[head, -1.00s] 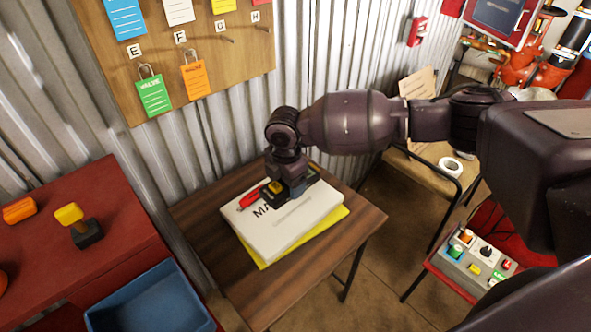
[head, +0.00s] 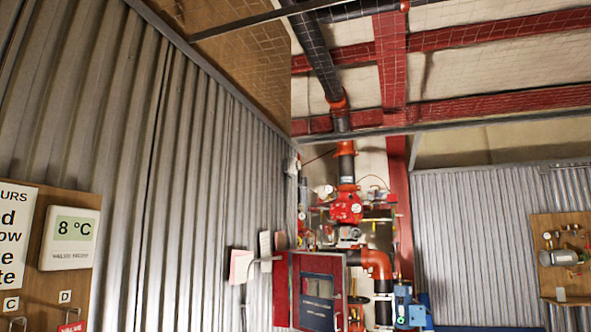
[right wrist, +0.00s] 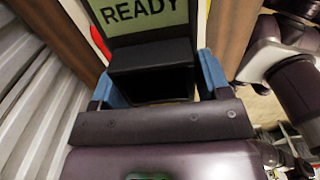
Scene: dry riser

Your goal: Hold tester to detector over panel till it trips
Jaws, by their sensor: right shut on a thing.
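My right gripper (right wrist: 158,88) is shut on a black tester (right wrist: 150,54) in the right wrist view, with a blue finger on each side. The tester's pale green screen reads READY. A red panel (head: 318,292) with a dark window is at the bottom middle of the head view, beside the corrugated wall. A small pale fitting (head: 291,166) is high on the wall above it; I cannot tell if it is the detector. Neither gripper shows in the head view.
Red and black riser pipes (head: 346,205) stand behind the panel. A board with a white 8 °C display (head: 70,239) is at the left. Pale sheets (head: 241,266) stick out from the wall left of the panel. Red beams (head: 480,112) cross overhead.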

